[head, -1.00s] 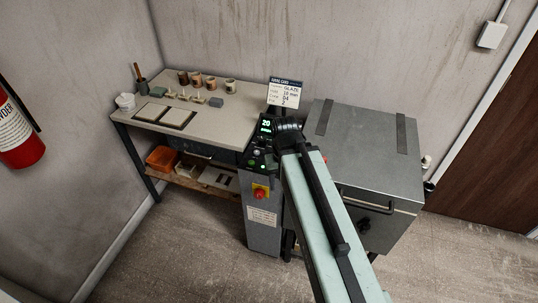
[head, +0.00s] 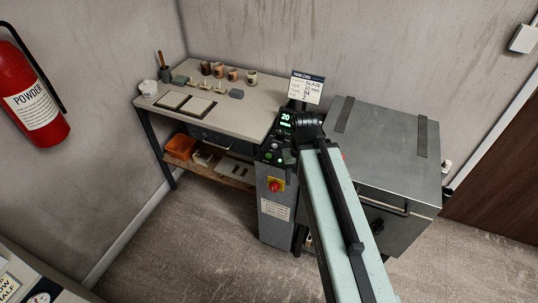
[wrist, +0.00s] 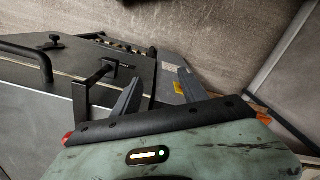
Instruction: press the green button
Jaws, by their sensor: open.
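A grey control pedestal (head: 276,215) stands between the workbench and the kiln. Its dark sloped panel carries a lit display reading 20 (head: 286,119) and small controls. A small green light, which looks like the green button (head: 280,160), shows low on the panel, partly crowded by my arm. A red knob on a yellow plate (head: 275,186) is below. My arm reaches over the pedestal's right side, and its end hides part of the panel. In the wrist view my gripper (wrist: 122,75) is open and empty, near the kiln and the grey pedestal (wrist: 176,82). I cannot tell if it touches anything.
The metal kiln (head: 385,140) with a dark handle stands right of the pedestal. A workbench (head: 222,117) with cups and tiles is to the left, an orange bin (head: 180,147) on its lower shelf. A card (head: 307,87) stands above the display. A fire extinguisher (head: 30,95) hangs at left.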

